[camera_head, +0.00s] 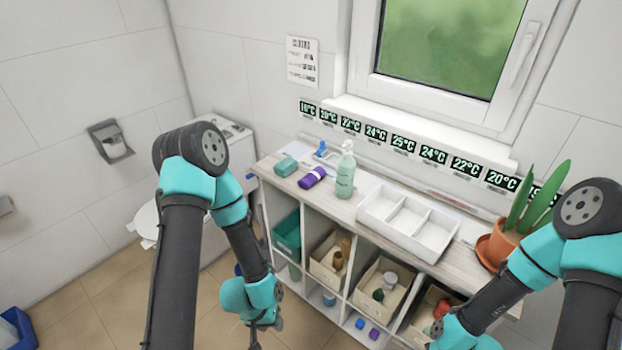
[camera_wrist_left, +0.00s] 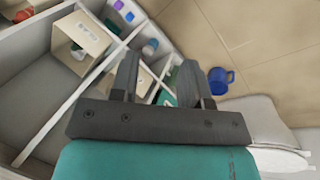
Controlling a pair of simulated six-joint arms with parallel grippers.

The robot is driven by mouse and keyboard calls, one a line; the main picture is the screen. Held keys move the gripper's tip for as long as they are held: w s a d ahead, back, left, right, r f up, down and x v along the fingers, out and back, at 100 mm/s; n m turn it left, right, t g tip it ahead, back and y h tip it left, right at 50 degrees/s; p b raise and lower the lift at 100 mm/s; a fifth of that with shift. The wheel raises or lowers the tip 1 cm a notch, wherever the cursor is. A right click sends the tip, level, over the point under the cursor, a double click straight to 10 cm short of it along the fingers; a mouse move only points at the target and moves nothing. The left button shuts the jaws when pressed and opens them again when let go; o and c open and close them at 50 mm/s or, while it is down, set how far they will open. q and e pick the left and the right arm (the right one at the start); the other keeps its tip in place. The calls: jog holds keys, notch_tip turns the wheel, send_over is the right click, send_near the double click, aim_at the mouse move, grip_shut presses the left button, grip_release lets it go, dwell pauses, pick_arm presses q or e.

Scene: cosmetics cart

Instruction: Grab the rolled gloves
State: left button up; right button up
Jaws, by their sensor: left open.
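The rolled gloves look like the purple roll (camera_head: 312,177) on the cart top, left of the soap bottle (camera_head: 345,172); at this size I cannot be sure. My left gripper (camera_head: 266,335) hangs low in front of the cart, well below the roll and apart from it. In the left wrist view my left gripper (camera_wrist_left: 156,75) is open, with nothing between its fingers, and the roll does not show there. The right arm comes in at the right, its gripper out of the picture.
A white divided tray (camera_head: 408,222) and a potted plant (camera_head: 500,250) stand to the right. The cart's cubbies hold several bins, one a beige bin (camera_head: 382,285).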

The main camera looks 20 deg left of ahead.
pick_arm(q)
jog(key=o, duration=0.8)
jog(key=shift+c, duration=0.2)
jog(key=w+a+r+n+t, duration=0.2)
jog(key=w+r+n+t, duration=0.2)
jog(key=w+r+n, duration=0.5)
jog(key=w+a+r+n+t, duration=0.2)
jog(key=w+r+n+t, duration=0.2)
jog(key=w+r+n, duration=0.6)
jog(key=w+a+r+n+t+h, duration=0.1)
jog(key=w+a+r+n+t, duration=0.1)
jog(key=w+r+n, duration=0.7)
jog(key=shift+w+a+r+n+t, duration=0.2)
jog(key=shift+r+n+t, duration=0.1)
jog(key=shift+n+t, duration=0.6)
